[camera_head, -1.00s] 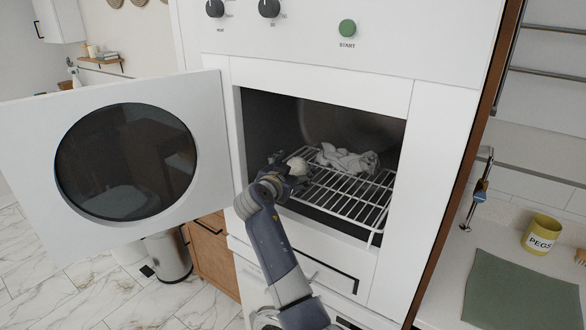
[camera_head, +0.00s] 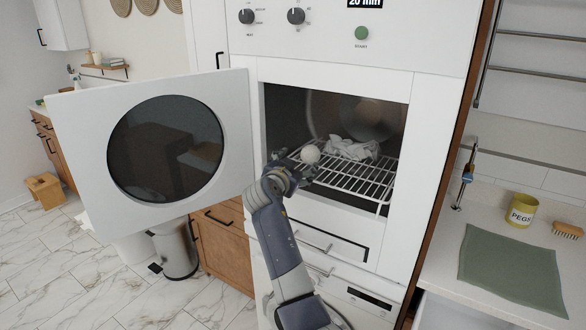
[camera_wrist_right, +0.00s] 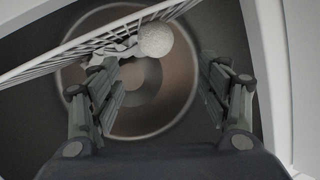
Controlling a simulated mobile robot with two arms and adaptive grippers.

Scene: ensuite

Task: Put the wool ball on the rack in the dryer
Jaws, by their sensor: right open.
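The pale wool ball (camera_head: 310,154) is in the dryer at the left part of the wire rack (camera_head: 362,187), and it appears to rest on the rack. It also shows in the right wrist view (camera_wrist_right: 155,39), beyond the fingertips and beside the rack wires (camera_wrist_right: 84,49). My right gripper (camera_head: 297,170) is at the left side of the dryer opening. Its fingers are spread and empty in the wrist view (camera_wrist_right: 160,82), with a gap between them and the ball. The dryer door (camera_head: 82,150) stands wide open to the left. My left gripper is out of view.
A crumpled white cloth (camera_head: 353,148) lies on the rack right of the ball. The opening's left wall is close to my right gripper. A counter at the right holds a yellow pegs tin (camera_head: 521,211), a brush (camera_head: 567,231) and a green mat (camera_head: 512,267).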

